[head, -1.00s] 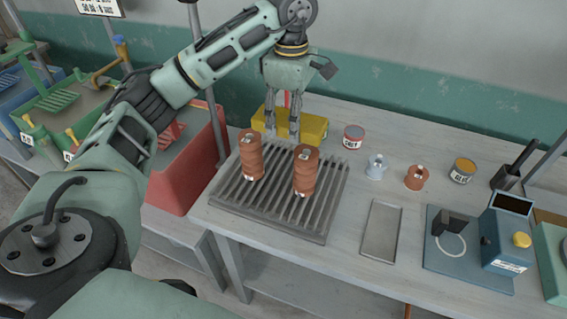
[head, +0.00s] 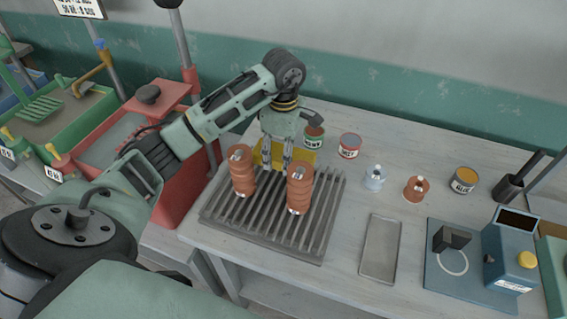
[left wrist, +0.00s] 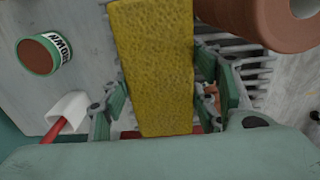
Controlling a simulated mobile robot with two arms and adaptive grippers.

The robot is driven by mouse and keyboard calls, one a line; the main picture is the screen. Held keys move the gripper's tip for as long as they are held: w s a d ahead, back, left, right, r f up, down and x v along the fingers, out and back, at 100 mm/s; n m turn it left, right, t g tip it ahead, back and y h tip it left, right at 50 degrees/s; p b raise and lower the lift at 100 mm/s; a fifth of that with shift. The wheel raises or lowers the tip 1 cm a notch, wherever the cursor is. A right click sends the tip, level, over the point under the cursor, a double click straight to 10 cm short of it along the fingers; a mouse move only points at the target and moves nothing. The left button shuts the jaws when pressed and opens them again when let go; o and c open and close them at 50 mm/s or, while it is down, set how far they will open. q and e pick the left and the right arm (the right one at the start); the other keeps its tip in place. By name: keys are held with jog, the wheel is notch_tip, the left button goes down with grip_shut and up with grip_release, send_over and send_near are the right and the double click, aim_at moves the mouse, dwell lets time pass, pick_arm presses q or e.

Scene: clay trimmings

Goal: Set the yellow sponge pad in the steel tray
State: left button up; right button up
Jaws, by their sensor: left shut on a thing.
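The yellow sponge pad (head: 299,156) is behind the two terracotta rolls in the head view, partly hidden by my fingers. My left gripper (head: 274,163) is shut on it. In the left wrist view the pad (left wrist: 155,60) runs between the two fingers (left wrist: 160,105). From these views I cannot tell how far the pad is above the rack or table. The steel tray (head: 380,250) is a shallow, empty rectangle on the table, to the right of the slatted rack. My right gripper is out of view.
The slatted rack (head: 262,237) carries two upright terracotta rolls (head: 242,172) (head: 299,188) near my gripper. Cans (head: 314,138) (head: 349,147) (head: 464,181) and small bottles (head: 374,178) (head: 416,189) stand behind the tray. A blue device (head: 508,250) is at right.

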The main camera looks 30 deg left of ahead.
aim_at(283, 175)
pick_arm(q)
jog(key=shift+f, duration=0.6)
jog(key=shift+s+f, duration=0.15)
jog(key=shift+f, duration=0.15)
notch_tip(283, 175, down, 3)
jog(key=shift+f+p, duration=0.1)
jog(key=shift+p, duration=0.65)
jog(key=shift+f+b, duration=0.2)
jog(key=shift+b, duration=0.1)
jog(key=o, duration=1.3)
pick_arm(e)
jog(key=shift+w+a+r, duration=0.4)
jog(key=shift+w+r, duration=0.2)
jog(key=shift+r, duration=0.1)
pick_arm(q)
jog(key=shift+r, duration=0.1)
